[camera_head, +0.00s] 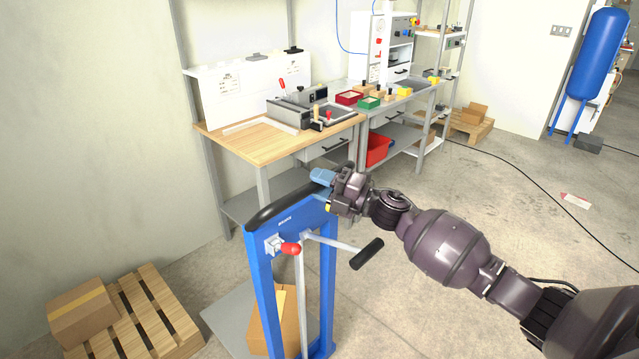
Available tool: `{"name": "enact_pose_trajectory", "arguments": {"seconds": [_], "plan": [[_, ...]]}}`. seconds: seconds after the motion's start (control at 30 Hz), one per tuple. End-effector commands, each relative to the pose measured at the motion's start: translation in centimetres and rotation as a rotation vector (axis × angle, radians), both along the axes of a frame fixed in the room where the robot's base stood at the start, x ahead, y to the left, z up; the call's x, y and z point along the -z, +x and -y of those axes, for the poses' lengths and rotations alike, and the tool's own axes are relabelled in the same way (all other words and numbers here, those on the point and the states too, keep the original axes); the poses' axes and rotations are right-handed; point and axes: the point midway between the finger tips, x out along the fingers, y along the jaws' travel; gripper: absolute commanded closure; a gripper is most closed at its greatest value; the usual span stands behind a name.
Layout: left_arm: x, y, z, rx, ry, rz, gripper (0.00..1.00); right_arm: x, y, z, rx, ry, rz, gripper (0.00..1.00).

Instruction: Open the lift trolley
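The lift trolley (258,278) stands in front of me, with a blue frame and a black push handle (282,208) along its top. A red-knobbed lever (290,249) sits on its front at the left. A metal crank with a black grip (367,254) sticks out to the right. My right gripper (324,178) is at the right end of the black handle, beside the top of the frame. Its fingers are partly hidden by the hand, and I cannot tell whether they are open or shut. My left gripper is not in view.
A cardboard box (262,322) is behind the trolley's frame, near its grey platform (225,318). A wooden pallet (150,318) with a carton (82,312) lies at left. A wooden workbench (250,146) stands behind. The floor at right is mostly clear, crossed by a black cable.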

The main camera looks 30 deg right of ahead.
Motion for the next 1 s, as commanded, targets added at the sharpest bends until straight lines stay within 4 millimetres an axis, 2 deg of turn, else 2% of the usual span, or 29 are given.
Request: {"name": "enact_pose_trajectory", "arguments": {"seconds": [0.03,0.1,0.47,0.57,1.0], "plan": [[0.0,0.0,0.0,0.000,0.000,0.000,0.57,0.0,0.0,0.0,0.000,0.000,0.000,0.59],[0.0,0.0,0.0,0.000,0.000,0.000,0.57,0.0,0.0,0.0,0.000,0.000,0.000,0.48],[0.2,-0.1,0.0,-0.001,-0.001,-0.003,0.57,0.1,-0.3,0.3,0.001,-0.001,0.001,0.47],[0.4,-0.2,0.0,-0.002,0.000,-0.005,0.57,0.4,-1.0,1.0,0.001,-0.002,-0.001,0.47],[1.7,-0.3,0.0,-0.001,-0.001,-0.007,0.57,1.8,-6.4,5.9,0.001,-0.001,-0.002,0.47]]}}
